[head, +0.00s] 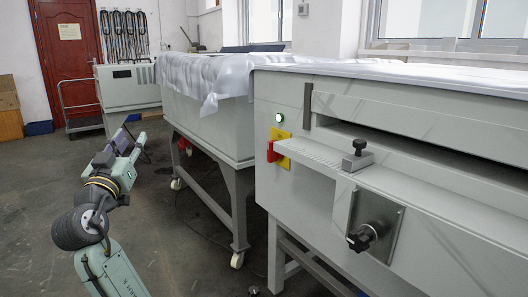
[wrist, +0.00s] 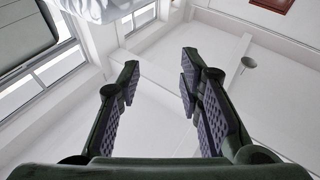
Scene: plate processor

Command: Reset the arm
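My gripper (wrist: 160,68) is open and empty in the wrist view, with clear space between its two padded fingers. In the head view my gripper (head: 138,142) is at the left, at the end of my raised, bent arm. It stands apart from the machines, over open floor. The wrist camera looks past the fingers at white walls or ceiling and windows.
The plate processor (head: 330,200) fills the right side, with a black knob (head: 362,238), a red switch (head: 273,150) and a lit green button (head: 279,118). A cloth-covered machine (head: 205,120) stands behind it. A trolley (head: 82,122) is near the red door (head: 68,40). Floor at left is clear.

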